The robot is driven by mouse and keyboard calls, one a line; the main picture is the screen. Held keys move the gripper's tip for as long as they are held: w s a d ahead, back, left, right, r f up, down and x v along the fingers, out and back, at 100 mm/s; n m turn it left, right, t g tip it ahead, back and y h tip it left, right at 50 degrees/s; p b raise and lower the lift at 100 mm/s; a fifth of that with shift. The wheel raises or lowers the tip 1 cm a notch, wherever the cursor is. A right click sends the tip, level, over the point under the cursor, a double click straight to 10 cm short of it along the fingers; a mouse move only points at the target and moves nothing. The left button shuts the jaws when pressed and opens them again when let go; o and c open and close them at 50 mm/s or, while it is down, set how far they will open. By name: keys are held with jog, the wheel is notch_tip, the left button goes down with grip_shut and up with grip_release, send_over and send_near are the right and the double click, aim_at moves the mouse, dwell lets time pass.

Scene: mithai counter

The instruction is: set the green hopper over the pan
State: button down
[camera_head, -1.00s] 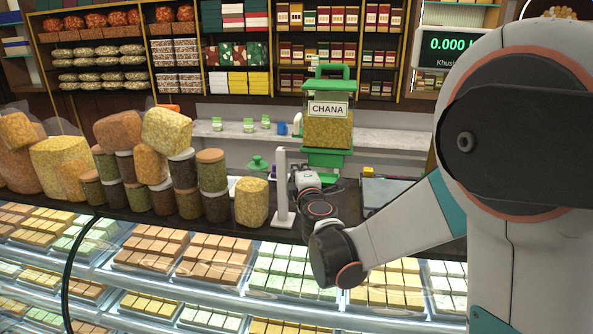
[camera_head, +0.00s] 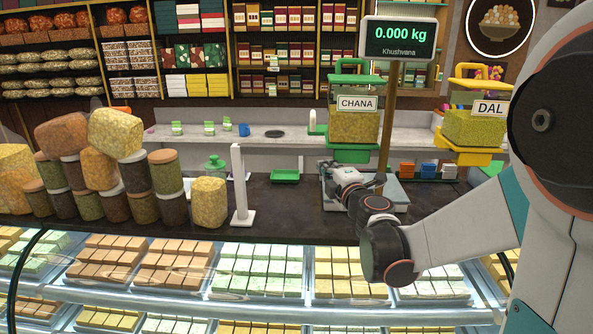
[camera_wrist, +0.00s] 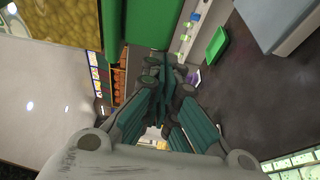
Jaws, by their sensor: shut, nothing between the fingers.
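The green hopper (camera_head: 354,128), labelled CHANA, has a clear body of yellow grains and a green handle and base. It appears above the left part of the scale's pan (camera_head: 398,194), left of the post. My gripper (camera_head: 333,170) is just below the hopper's base, shut and empty. In the wrist view the shut fingers (camera_wrist: 165,80) point away, with the hopper's green part (camera_wrist: 155,20) close above them. I cannot tell whether they touch. My wrist hides part of the pan.
A scale display (camera_head: 400,40) reads 0.000 kg. A yellow DAL hopper (camera_head: 478,128) is at right. A white post (camera_head: 240,190) and stacked jars (camera_head: 165,172) stand at left. A green tray (camera_head: 285,176) lies on the dark counter (camera_head: 285,210), behind the glass sweets case.

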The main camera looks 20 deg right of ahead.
jog(key=s+d, duration=0.3)
jog(key=d, duration=0.4)
jog(key=shift+b, duration=0.3)
jog(key=shift+w, duration=0.1)
